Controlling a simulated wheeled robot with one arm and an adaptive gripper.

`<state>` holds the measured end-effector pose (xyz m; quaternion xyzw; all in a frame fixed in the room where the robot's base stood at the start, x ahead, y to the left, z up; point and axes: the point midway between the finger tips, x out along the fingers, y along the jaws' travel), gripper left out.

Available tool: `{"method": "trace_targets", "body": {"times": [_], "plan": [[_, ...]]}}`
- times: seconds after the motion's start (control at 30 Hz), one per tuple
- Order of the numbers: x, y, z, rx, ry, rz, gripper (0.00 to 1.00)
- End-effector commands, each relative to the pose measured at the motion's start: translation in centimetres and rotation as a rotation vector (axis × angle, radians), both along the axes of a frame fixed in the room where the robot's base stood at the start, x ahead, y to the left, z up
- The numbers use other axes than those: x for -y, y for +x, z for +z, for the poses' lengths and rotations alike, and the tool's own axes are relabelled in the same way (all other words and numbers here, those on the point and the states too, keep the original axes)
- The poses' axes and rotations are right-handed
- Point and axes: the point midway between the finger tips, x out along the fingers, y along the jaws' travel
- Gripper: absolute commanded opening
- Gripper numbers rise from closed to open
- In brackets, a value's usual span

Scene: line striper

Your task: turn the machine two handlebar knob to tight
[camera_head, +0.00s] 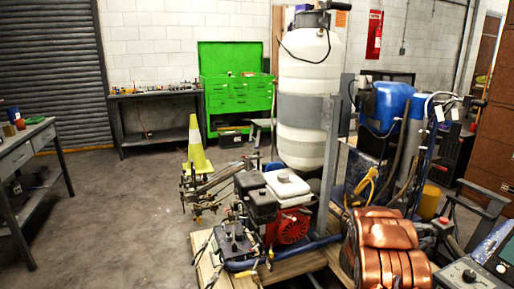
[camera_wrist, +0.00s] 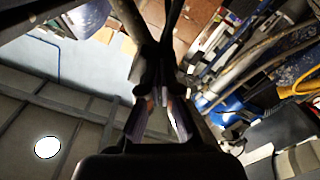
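No handlebar knob can be made out for certain. In the head view, a line striper (camera_head: 290,192) with a red and white engine stands on a low wooden platform in the middle. To its right is a machine with a blue tank (camera_head: 385,105), with hoses, cables and dark bars beside it. I cannot tell which is machine two. My gripper (camera_wrist: 157,98) shows only in the wrist view, as dark fingers with pale inner faces. I cannot tell how far apart the tips are or whether they touch anything. My gripper is out of the head view.
A large white tank (camera_head: 303,95) rises behind the striper. Copper-coloured rolls (camera_head: 390,250) and a control panel (camera_head: 470,274) crowd the lower right. A yellow cone (camera_head: 197,147), green tool chest (camera_head: 235,92) and workbench (camera_head: 28,145) stand left. The floor (camera_head: 115,215) between is clear.

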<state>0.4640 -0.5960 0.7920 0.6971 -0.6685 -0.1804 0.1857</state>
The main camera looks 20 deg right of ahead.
Motion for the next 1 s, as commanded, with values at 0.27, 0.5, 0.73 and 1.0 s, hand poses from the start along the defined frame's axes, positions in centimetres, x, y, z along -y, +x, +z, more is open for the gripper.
{"method": "trace_targets", "body": {"times": [0.27,0.5,0.73,1.0], "plan": [[-0.03,0.41,0.48,0.002,-0.009,0.006,0.00],[-0.03,0.45,0.55,0.003,-0.011,0.007,0.00],[-0.05,0.47,0.30,0.003,-0.011,0.008,0.00],[-0.38,0.30,-0.38,0.002,-0.009,0.005,0.00]]}}
